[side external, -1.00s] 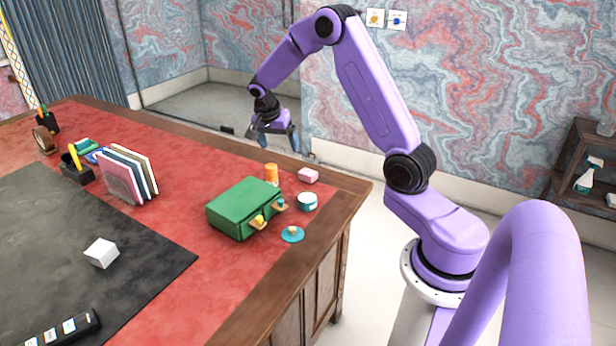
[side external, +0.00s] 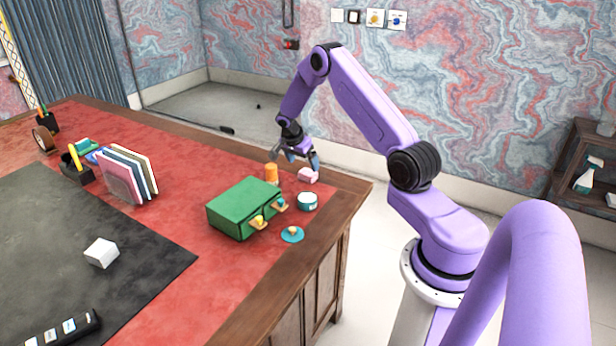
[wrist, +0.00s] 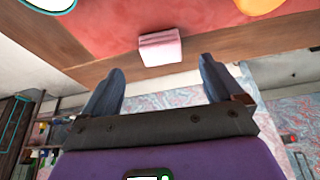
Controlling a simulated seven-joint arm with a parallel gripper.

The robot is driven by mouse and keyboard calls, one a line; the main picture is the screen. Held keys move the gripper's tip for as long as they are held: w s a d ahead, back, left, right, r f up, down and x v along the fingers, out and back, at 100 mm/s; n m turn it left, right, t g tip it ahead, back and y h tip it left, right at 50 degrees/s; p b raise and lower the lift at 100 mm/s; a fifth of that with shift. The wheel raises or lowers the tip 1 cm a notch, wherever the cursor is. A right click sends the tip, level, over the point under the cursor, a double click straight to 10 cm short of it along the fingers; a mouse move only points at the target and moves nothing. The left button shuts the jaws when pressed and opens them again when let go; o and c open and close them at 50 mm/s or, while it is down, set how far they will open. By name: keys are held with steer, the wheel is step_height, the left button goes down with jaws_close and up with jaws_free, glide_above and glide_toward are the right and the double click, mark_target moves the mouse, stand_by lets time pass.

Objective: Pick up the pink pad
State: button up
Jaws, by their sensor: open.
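The pink pad (side external: 308,176) is a small pale pink block on the red desk top, near the far right edge. In the wrist view my gripper (wrist: 161,72) shows both fingers spread wide. One fingertip overlaps the pad's edge in the side view; I cannot tell whether they touch.
An orange bottle (side external: 271,174) stands close left of the pad. A teal and white round tin (side external: 307,201) is in front of it. A green box with drawers (side external: 246,208) and a teal lid (side external: 292,234) are nearer. The desk's wooden edge (side external: 352,186) is to the right.

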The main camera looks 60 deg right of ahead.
mark_target(307, 172)
steer(key=shift+d+x, duration=0.1)
steer(key=shift+x, duration=1.55)
steer(key=shift+d+x, duration=0.15)
steer(key=shift+x, duration=1.55)
steer(key=shift+r, duration=0.1)
steer(key=c, duration=1.1)
